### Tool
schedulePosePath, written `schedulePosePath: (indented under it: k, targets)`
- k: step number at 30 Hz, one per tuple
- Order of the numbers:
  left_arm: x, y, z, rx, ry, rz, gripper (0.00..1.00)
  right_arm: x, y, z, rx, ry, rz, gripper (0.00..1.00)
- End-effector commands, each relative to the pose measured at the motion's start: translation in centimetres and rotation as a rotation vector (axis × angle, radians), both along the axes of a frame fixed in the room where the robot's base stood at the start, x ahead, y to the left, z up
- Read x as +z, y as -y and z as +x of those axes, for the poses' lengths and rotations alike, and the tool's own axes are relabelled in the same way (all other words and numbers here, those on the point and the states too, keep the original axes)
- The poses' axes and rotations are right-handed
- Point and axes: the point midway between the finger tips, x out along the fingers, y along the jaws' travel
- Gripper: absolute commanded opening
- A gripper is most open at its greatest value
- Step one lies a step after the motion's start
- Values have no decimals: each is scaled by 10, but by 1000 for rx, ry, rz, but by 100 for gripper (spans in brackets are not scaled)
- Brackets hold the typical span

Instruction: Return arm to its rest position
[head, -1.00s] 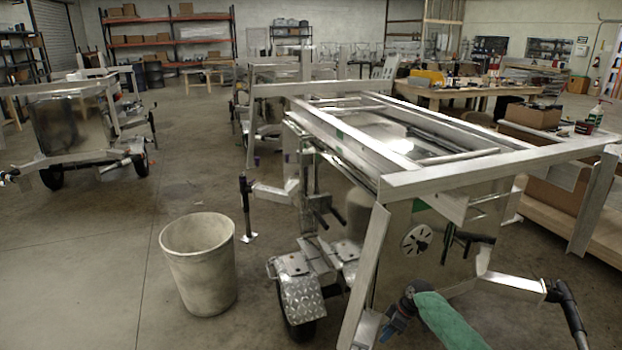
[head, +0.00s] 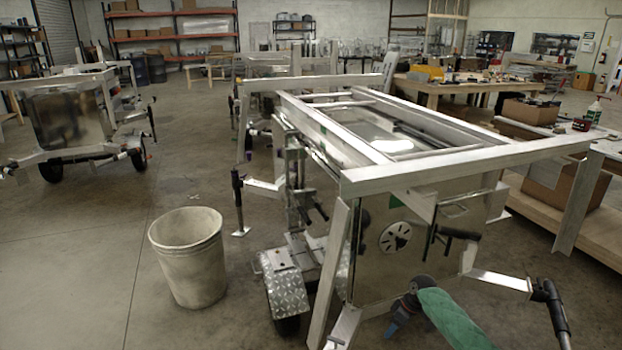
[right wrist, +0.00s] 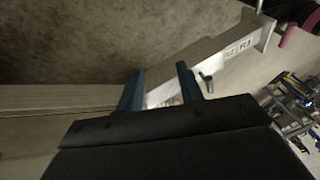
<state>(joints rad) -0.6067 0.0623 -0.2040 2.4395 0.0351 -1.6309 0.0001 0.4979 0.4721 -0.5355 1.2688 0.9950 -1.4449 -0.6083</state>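My right arm, in a green sleeve (head: 452,318), comes in at the bottom of the head view. Its right gripper (head: 394,328) has blue fingers and points down in front of the aluminium trailer (head: 465,167). In the right wrist view the two blue fingers of the right gripper (right wrist: 160,78) stand apart with nothing held between them. A metal beam of the trailer (right wrist: 205,62) passes behind the fingertips; I cannot tell how far off it is. My left arm and gripper are in neither view.
A pale bin (head: 188,258) stands on the floor left of the trailer. A tread-plate fender (head: 285,290) and a black-handled jack (head: 550,300) stick out near the arm. A second trailer (head: 70,115) stands far left. Open floor lies between it and the bin.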

Motion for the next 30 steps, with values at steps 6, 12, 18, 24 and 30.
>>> schedulePosePath:
  k: [6, 12, 18, 24, 30]
  targets:
    - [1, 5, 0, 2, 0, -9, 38, 28, -5, 5, -80, 25, -97, 37]
    - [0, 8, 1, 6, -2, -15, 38, 74, -14, 14, -148, 104, -169, 37]
    - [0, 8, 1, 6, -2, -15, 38, 133, -38, 19, -218, 221, -209, 37]
    - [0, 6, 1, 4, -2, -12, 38, 186, -75, -13, -319, 353, -221, 37]
    - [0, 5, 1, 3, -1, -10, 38, 212, -103, -76, -427, 442, -195, 37]
